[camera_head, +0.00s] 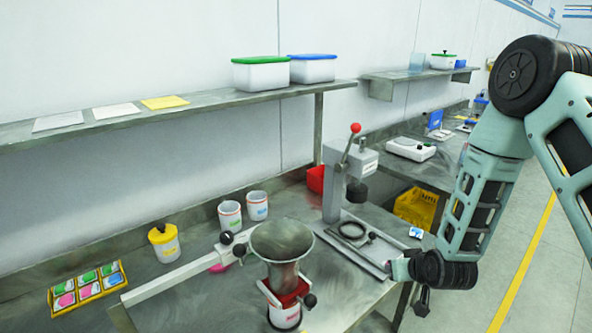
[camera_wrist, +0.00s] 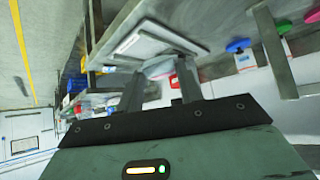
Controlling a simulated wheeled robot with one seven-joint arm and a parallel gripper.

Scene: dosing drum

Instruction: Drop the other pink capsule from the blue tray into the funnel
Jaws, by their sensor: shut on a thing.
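My gripper (camera_wrist: 160,88) shows at the bottom of the wrist view, its two fingers reaching up. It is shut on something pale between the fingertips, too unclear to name. A grey metal funnel (camera_head: 282,243) stands upright on a red-and-white base at the front middle of the bench, apart from my arm at the right. No blue tray is plain to see. A small pink thing (camera_head: 219,267) lies left of the funnel, partly hidden by a pale bar.
A lever press (camera_head: 336,185) with a red knob stands behind the funnel. Two white cups (camera_head: 230,216) and a yellow-lidded jar (camera_head: 164,243) stand to the left. A wall shelf (camera_head: 210,103) overhangs the bench. The floor at the right is clear.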

